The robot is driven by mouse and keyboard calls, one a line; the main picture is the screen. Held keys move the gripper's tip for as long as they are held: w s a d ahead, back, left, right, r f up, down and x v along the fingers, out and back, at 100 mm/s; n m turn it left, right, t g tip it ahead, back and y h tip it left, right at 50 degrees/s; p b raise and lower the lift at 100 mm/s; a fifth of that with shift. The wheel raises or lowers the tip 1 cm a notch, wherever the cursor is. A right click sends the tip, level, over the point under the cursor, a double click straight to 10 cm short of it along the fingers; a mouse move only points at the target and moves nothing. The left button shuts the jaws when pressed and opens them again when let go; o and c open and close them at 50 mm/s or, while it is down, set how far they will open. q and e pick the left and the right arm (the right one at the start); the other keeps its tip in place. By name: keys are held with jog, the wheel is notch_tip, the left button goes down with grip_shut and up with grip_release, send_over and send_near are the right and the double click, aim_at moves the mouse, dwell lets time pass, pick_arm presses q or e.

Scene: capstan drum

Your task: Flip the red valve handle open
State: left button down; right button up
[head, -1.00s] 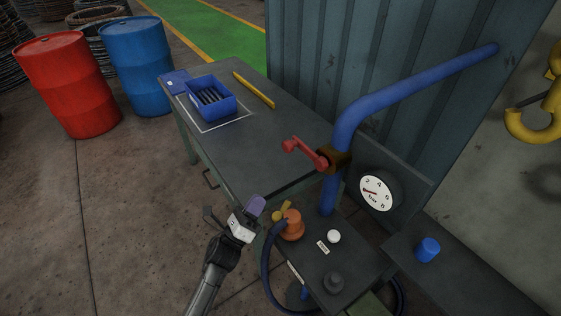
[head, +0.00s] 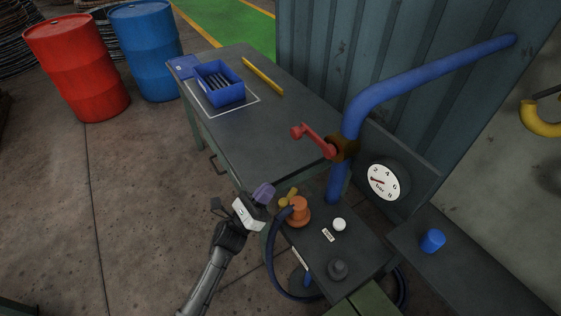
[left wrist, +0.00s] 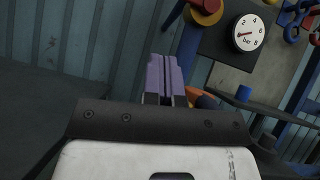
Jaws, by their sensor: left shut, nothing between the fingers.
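The red valve handle (head: 315,139) is a crank-like lever. It sticks out to the left from a brass valve body (head: 343,149) on the upright blue pipe (head: 362,103). My left gripper (head: 264,192) has purple fingers, is shut and holds nothing. It is in the air below and left of the handle in the head view, apart from it. In the left wrist view the shut purple fingers (left wrist: 166,78) point up, and part of the valve body (left wrist: 205,16) shows at the top edge, with some red above it. My right gripper is in neither view.
A pressure gauge (head: 383,181) is right of the pipe. Near my gripper are an orange fitting (head: 298,211) with a dark blue hose and a white knob (head: 339,225). A blue bin (head: 219,84) and a yellow bar (head: 263,76) are on the bench (head: 231,139).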

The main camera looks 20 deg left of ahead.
pick_arm(q)
jog(key=s+a+r+p+x, duration=0.1)
jog(key=r+x, duration=0.1)
jog(key=x, duration=1)
jog(key=shift+r+p, duration=0.25)
jog(key=shift+p, duration=0.05)
jog(key=shift+a, duration=0.1)
